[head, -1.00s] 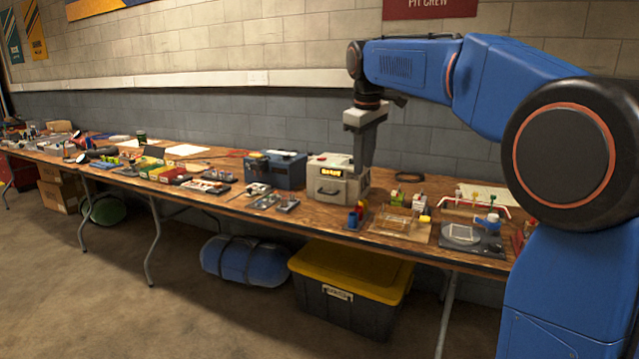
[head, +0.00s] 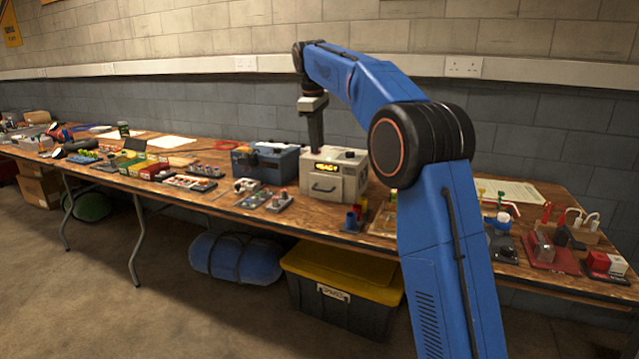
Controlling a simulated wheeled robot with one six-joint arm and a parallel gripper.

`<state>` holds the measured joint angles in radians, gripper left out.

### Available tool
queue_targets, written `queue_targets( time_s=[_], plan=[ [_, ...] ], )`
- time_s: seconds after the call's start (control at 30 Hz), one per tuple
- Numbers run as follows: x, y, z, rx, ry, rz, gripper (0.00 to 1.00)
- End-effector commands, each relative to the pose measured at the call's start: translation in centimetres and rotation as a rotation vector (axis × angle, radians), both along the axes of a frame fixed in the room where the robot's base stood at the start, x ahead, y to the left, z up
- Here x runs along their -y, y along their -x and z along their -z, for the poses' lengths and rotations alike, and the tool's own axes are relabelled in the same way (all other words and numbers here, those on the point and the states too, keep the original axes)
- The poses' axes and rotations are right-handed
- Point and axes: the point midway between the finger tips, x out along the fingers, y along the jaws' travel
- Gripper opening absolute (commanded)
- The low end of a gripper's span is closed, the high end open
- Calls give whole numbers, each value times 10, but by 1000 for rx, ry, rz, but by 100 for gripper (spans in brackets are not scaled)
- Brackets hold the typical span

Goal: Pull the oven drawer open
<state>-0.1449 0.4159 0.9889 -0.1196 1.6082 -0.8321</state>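The oven (head: 345,172) is a small cream-grey box on the wooden table, with a lit yellow display on its front. Its drawer front (head: 325,188) carries a dark handle (head: 324,188) and looks flush with the box, so the drawer appears closed. My gripper (head: 315,140) points down at the oven's left rear side, above or behind its top edge, apart from the handle. Its fingertips are too small and partly hidden to tell whether they are open.
A blue toolbox (head: 268,163) stands just left of the oven. A yellow-lidded bin (head: 345,275) is under the table (head: 230,205). Floor in front is clear.

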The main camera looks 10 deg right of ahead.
Motion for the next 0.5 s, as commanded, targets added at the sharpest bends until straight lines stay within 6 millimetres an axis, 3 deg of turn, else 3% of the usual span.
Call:
queue_targets(
  time_s=[0.5],
  plan=[
    [10,-12,91,-3,0,1,28]
  ],
)
